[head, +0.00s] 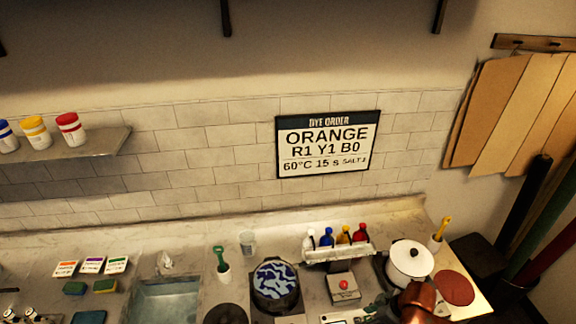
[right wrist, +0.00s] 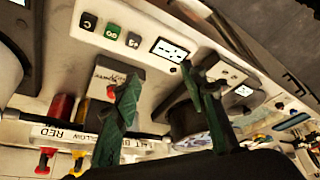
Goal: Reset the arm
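My right gripper (right wrist: 158,80) shows in the right wrist view as two dark green fingers spread apart. No object is held between them. Behind the fingers are a white control panel (right wrist: 150,22) and a red button (right wrist: 112,92). I cannot tell from this view how far the fingers are from these things.
A sink (head: 167,300) is at left. A dye order sign (head: 328,144) hangs above.

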